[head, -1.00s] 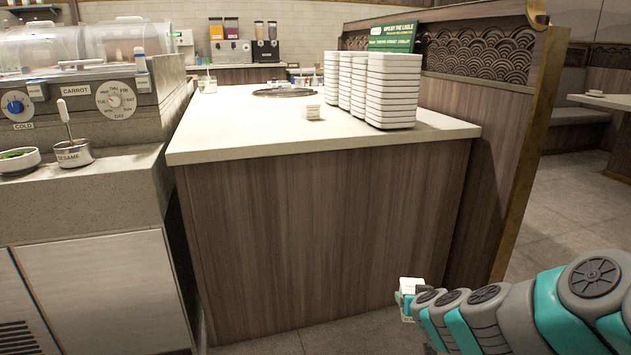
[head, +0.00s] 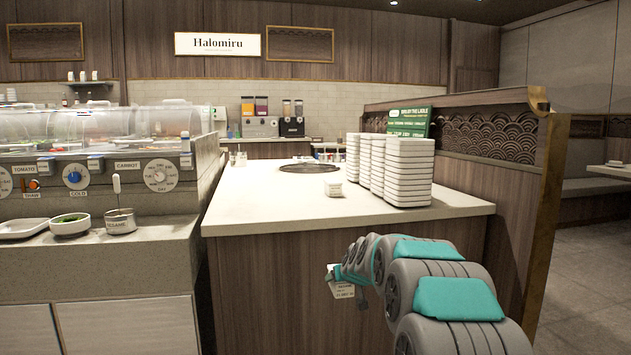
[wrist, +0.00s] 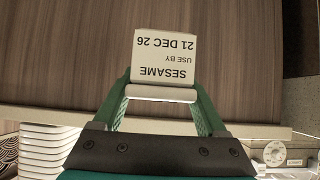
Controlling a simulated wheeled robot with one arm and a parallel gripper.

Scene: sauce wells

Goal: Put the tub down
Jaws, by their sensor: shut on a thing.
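A small white tub (head: 342,290) is held at the end of my arm, in front of the wood front of the pale-topped counter (head: 245,213). In the wrist view the tub (wrist: 163,55) shows a label reading SESAME, USE BY 21 DEC 26, upside down. My gripper (wrist: 162,92) is shut on it, a green finger at each side. In the head view my gripper (head: 335,276) is partly hidden by my arm. The tub appears below the level of the counter top in the head view. Another small white tub (head: 333,189) stands on the counter.
Stacks of white trays (head: 408,172) stand on the counter's right, before a green sign (head: 409,120). A dark round inset (head: 309,169) lies farther back. A partition (head: 548,215) borders the right. A metal SESAME pot (head: 120,222) sits left. The counter's front left is bare.

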